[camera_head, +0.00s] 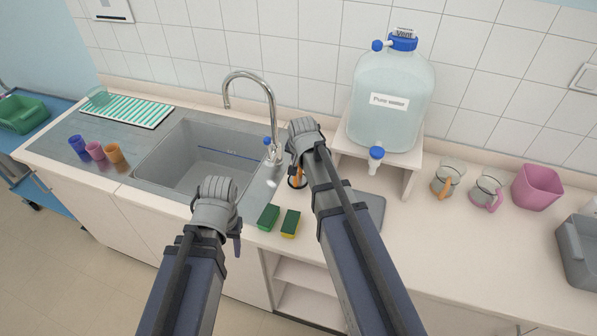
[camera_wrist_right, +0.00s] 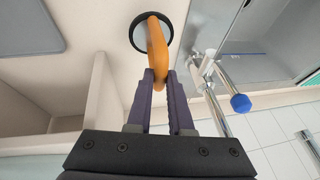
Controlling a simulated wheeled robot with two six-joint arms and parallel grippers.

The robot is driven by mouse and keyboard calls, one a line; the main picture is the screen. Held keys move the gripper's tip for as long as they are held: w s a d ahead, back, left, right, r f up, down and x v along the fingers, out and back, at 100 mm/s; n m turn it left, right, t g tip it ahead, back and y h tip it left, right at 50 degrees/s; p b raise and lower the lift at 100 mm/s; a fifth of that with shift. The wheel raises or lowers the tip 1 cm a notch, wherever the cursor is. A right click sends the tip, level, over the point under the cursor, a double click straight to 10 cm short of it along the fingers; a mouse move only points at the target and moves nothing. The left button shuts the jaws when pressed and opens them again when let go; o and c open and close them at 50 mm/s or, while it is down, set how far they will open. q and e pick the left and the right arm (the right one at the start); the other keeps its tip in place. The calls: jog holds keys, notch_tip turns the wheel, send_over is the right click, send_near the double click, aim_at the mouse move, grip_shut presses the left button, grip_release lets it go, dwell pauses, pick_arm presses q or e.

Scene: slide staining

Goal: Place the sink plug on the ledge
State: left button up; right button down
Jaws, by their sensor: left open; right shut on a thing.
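My right gripper (camera_wrist_right: 161,82) is shut on the orange handle of the sink plug (camera_wrist_right: 152,40), which has a black rim around a grey disc. In the head view the plug (camera_head: 297,181) shows below my right wrist, at the right side of the sink (camera_head: 187,155); whether it touches the counter I cannot tell. My left gripper (camera_head: 237,243) is open in front of the sink, its fingers mostly hidden by its wrist. A pale ledge (camera_head: 340,106) runs along the wall behind the sink and counter.
The tap (camera_head: 270,100) stands behind the sink. A pure water tank (camera_head: 390,110) sits on a raised stand (camera_head: 408,181) right of my right gripper. Green sponges (camera_head: 268,217) lie at the front edge. Coloured cups (camera_head: 95,150) and a striped mat (camera_head: 125,109) are left.

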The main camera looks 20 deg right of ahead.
jog(key=shift+f+b, duration=1.6)
jog(key=shift+f, duration=0.2)
jog(key=shift+f, duration=0.25)
jog(key=c, duration=0.8)
grip_release()
jog(key=shift+r, duration=0.1)
jog(key=shift+r, duration=0.1)
